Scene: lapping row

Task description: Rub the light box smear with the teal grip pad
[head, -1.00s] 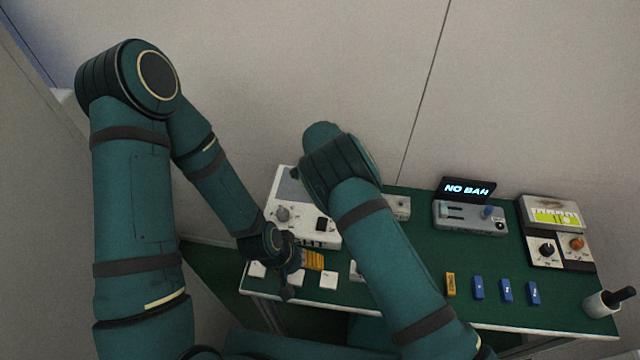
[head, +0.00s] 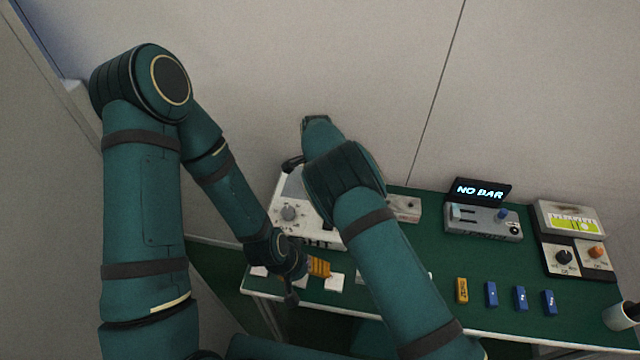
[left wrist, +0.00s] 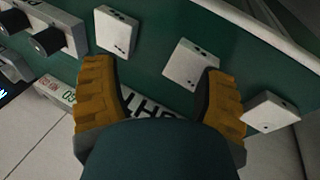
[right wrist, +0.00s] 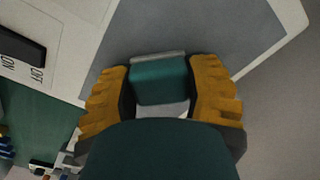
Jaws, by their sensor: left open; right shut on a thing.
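My right gripper (right wrist: 160,72) is shut on the teal grip pad (right wrist: 160,88), between its orange fingers in the right wrist view. The pad is over the grey panel (right wrist: 225,28) of the white light box; I cannot tell whether it touches. The light box (head: 308,222) stands at the bench's left end in the head view, partly behind my right arm, which hides the right gripper there. I cannot make out the smear. My left gripper (head: 313,268) is open and empty by the light box's front, above the bench; its spread fingers show in the left wrist view (left wrist: 160,85).
White blocks (left wrist: 192,65) lie on the green bench (head: 400,290) below my left gripper. To the right are a yellow block (head: 461,290), several blue blocks (head: 491,294), a "NO BAR" unit (head: 484,222), a meter box (head: 572,218) and a white cup (head: 622,315).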

